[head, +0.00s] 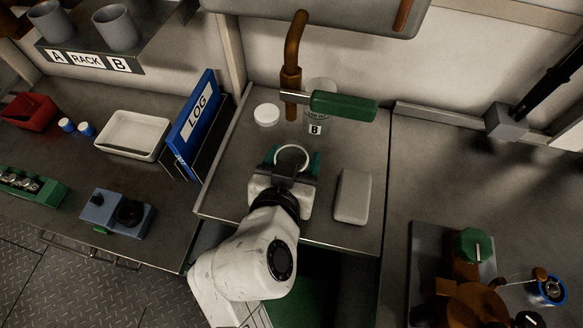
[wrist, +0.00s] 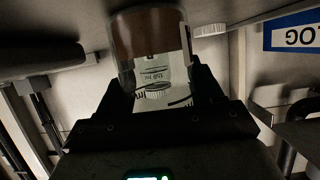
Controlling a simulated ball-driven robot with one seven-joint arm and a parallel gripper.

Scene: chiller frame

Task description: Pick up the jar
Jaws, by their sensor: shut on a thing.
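The jar (head: 293,150) is clear glass with a pale round rim, seen from above in the head view. It stands between the fingers of my gripper (head: 292,163), which is shut on it. In the wrist view the jar (wrist: 148,48) sits between the two dark fingers of my gripper (wrist: 155,85), with a pale printed label and brown showing in or through the glass. Whether its base touches the counter is hidden.
A brown tap (head: 291,80) with a green handle (head: 343,106) rises just behind. A white lid (head: 266,114) lies left of it. A grey block (head: 352,196) lies to the right. A blue LOG binder (head: 194,112) stands at left.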

